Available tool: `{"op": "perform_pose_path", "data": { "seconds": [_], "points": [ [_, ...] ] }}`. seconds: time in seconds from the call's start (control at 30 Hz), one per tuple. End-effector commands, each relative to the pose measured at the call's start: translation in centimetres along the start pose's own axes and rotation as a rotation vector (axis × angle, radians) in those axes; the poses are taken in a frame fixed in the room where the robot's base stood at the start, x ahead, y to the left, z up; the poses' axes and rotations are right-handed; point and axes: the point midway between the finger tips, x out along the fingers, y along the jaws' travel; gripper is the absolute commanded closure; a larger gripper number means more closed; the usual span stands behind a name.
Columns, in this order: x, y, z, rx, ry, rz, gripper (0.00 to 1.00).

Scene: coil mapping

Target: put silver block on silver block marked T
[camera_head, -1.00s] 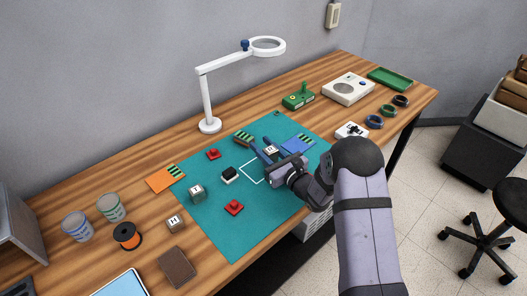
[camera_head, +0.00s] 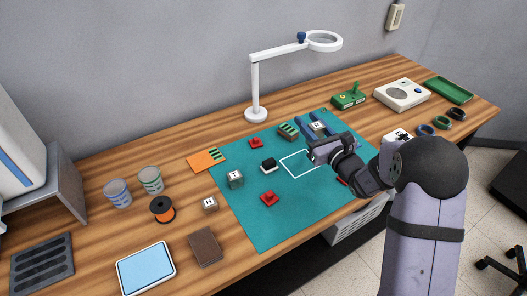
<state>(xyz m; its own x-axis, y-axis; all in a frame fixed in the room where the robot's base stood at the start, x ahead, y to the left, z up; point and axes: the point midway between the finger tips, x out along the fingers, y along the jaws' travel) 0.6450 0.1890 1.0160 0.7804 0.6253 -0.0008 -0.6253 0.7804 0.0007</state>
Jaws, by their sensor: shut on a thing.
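My gripper (camera_head: 313,122) is over the back right part of the green mat. It is shut on a small pale silver block (camera_head: 319,127) with a dark mark on top; I cannot read the mark. The block's lower part is hidden, and its exact height over the mat is hard to tell. The silver block marked T (camera_head: 235,179) sits upright at the left of the mat, apart from my gripper. Its letter is small, and its top is bare.
A black-and-white block (camera_head: 268,166), red pieces (camera_head: 269,198) and a striped green piece (camera_head: 288,131) lie on the mat (camera_head: 290,225). A brownish block marked H (camera_head: 209,203) sits left of it. A white lamp (camera_head: 256,90) stands behind.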

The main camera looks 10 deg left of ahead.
Motion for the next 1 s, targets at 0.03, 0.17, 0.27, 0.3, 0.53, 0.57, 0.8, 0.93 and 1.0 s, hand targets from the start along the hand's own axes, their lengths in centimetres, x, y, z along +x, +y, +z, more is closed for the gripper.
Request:
{"op": "perform_pose_path", "data": {
  "seconds": [0.03, 0.17, 0.27, 0.3, 0.53, 0.57, 0.8, 0.93, 1.0],
  "points": [
    [0.2, 0.5, -0.1, -0.001, -0.003, 0.009, 0.99],
    [1.1, 2.9, -0.1, -0.003, -0.005, 0.051, 0.99],
    [2.0, 6.0, 0.4, -0.004, -0.008, 0.103, 0.99],
    [2.4, 7.3, 0.8, -0.004, -0.008, 0.127, 0.99],
    [3.7, 16.6, 4.1, -0.005, -0.01, 0.285, 0.99],
    [3.8, 17.8, 4.6, -0.004, -0.01, 0.307, 0.99],
    [3.1, 24.9, 7.0, -0.002, -0.007, 0.451, 0.99],
    [2.7, 26.2, 6.1, 0.002, 0.002, 0.501, 0.99],
    [2.7, 26.3, 5.5, 0.002, 0.001, 0.508, 0.99]
  ]
}}
